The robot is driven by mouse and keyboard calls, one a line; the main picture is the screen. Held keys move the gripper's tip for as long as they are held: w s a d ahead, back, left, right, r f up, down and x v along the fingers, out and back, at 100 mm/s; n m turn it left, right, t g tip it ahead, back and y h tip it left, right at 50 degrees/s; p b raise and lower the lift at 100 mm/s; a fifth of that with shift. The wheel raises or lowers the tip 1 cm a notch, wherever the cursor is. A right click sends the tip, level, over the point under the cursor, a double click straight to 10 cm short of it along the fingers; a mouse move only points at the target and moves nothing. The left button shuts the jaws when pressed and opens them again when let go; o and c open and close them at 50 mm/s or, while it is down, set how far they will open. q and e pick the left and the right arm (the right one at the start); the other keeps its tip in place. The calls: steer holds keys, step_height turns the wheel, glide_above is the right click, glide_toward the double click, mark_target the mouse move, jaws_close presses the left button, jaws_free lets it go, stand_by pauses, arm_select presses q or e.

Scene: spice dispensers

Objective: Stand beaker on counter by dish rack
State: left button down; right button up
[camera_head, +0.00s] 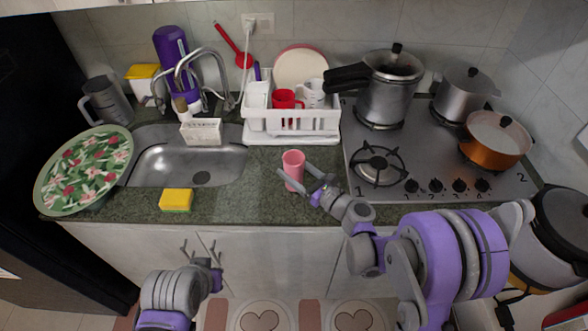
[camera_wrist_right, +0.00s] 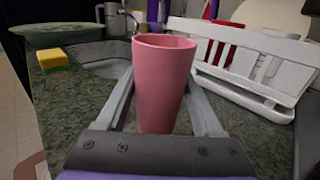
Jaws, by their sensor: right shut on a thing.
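The beaker is a pink tapered cup (camera_head: 293,170). It is upright over the green-grey counter (camera_head: 248,184), in front of the white dish rack (camera_head: 290,131). My right gripper (camera_head: 300,177) is shut on the beaker, one finger on each side. In the right wrist view the beaker (camera_wrist_right: 163,85) is between the fingers, with the rack (camera_wrist_right: 245,65) behind it to the right. I cannot tell whether its base touches the counter. My left gripper (camera_head: 201,251) is open and empty, low in front of the cabinet doors.
The sink (camera_head: 190,165) lies left of the beaker, with a yellow sponge (camera_head: 176,199) on the counter's front edge. The stove (camera_head: 430,160) with several pots is at the right. A floral plate (camera_head: 84,170) is at the far left. Counter between sponge and beaker is clear.

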steer(key=shift+f, duration=0.2)
steer(key=o, duration=1.4)
